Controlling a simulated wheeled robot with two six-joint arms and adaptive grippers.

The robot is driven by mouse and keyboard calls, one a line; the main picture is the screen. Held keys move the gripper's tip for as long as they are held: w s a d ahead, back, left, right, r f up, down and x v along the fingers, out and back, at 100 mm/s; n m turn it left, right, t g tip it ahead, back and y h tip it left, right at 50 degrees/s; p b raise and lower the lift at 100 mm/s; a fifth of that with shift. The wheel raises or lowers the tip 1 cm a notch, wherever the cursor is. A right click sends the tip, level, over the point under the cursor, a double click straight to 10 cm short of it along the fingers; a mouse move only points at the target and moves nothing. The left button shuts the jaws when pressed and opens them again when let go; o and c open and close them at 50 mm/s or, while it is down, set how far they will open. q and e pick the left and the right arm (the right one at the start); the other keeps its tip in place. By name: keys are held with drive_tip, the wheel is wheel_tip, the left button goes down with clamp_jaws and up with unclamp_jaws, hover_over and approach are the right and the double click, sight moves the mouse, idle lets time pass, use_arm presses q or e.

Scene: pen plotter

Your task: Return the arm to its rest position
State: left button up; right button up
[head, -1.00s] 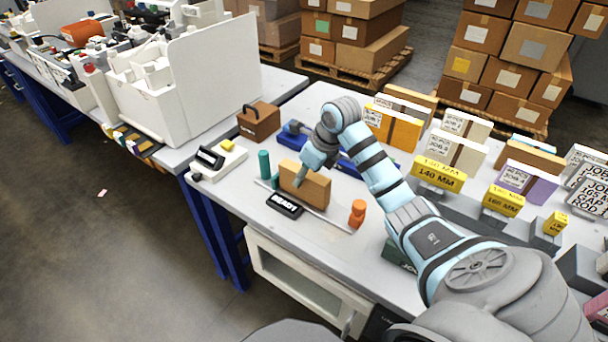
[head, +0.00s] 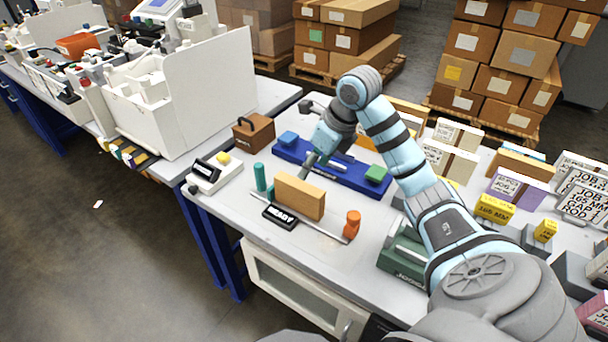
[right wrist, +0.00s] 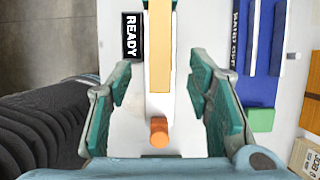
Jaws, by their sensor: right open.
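My right arm (head: 400,160) reaches in from the lower right of the head view, bent at a high elbow. Its gripper (head: 308,164) is near the blue tray, behind the wooden block (head: 300,196). In the right wrist view the gripper (right wrist: 160,88) is open and empty, its two green-padded fingers apart. The wooden block (right wrist: 159,45) shows beyond and between the fingers, apart from them as far as I can see. My left gripper is not in view.
The black READY sign (head: 280,216) lies before the block. An orange cylinder (head: 351,226) and green cylinder (head: 260,177) stand nearby. The blue tray (head: 345,180) is behind, and a green box (head: 402,258) is beside my forearm. Several labelled boxes and signs crowd the right.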

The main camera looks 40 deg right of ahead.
drive_tip(key=shift+s+r, duration=0.25)
drive_tip(key=shift+r, duration=0.4)
drive_tip(key=shift+d, duration=0.1)
